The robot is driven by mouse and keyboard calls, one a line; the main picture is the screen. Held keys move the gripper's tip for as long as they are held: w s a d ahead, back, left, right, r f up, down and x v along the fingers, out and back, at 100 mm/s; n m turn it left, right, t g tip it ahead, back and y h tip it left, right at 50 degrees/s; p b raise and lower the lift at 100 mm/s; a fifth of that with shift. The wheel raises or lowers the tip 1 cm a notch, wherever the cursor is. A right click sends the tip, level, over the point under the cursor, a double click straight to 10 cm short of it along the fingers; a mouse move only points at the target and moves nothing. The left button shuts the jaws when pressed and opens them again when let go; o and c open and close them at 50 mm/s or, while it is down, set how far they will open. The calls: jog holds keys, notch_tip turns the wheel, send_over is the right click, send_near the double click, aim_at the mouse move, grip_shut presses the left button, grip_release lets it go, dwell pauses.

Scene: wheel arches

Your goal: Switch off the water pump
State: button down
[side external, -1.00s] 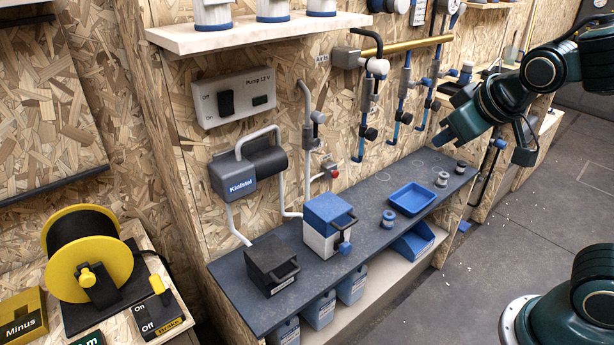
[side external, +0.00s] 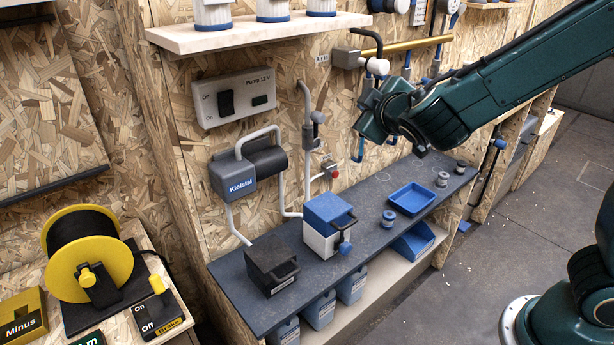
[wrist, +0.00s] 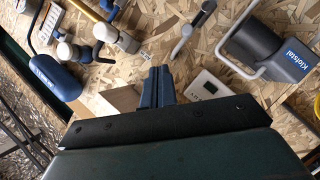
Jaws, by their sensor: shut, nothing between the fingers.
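The pump panel (side external: 236,97) is a white box on the chipboard wall, marked "Pump 12 V", with "Off" above "On". Its black rocker switch (side external: 226,103) shows, but I cannot tell which way it is set. The blue pump (side external: 233,175) marked "Klofstal" hangs below the panel. It also shows at the right in the wrist view (wrist: 290,57). A pale panel (wrist: 203,85) lies just right of my fingers in the wrist view. My gripper (wrist: 157,73) is shut and empty; in the side view my wrist is right of the panel, apart from it.
A pale shelf (side external: 255,36) with white containers juts out above the panel. Pipes, valves and a brass rail (side external: 412,45) are on the wall to the right. The dark bench (side external: 370,225) below carries a black box (side external: 271,267), a blue-and-white box (side external: 326,222) and a blue tray (side external: 411,198).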

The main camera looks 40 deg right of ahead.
aim_at(229, 98)
jog(key=w+a+f+n+t+y, duration=0.1)
jog(key=w+a+n+t+y, duration=0.1)
jog(key=a+n, duration=0.4)
jog(key=w+a+f+n+t+y, duration=0.2)
jog(key=a+n, duration=0.5)
jog(key=a, duration=0.5)
jog(key=w+t+y, duration=0.1)
jog(key=t+y, duration=0.1)
jog(key=y, duration=0.1)
jog(key=shift+w+a+t, duration=0.15)
jog(key=shift+t, duration=0.15)
jog(key=shift+w, duration=0.15)
jog(key=shift+w+r, duration=0.3)
jog(key=shift+w, duration=1.95)
jog(key=shift+w+r, duration=0.35)
jog(key=shift+w, duration=1.95)
jog(key=shift+w+r, duration=0.3)
jog(key=shift+w, duration=1.95)
jog(key=shift+w+r, duration=0.1)
jog(key=shift+w, duration=0.1)
jog(key=s+r, duration=0.2)
jog(key=s, duration=1.2)
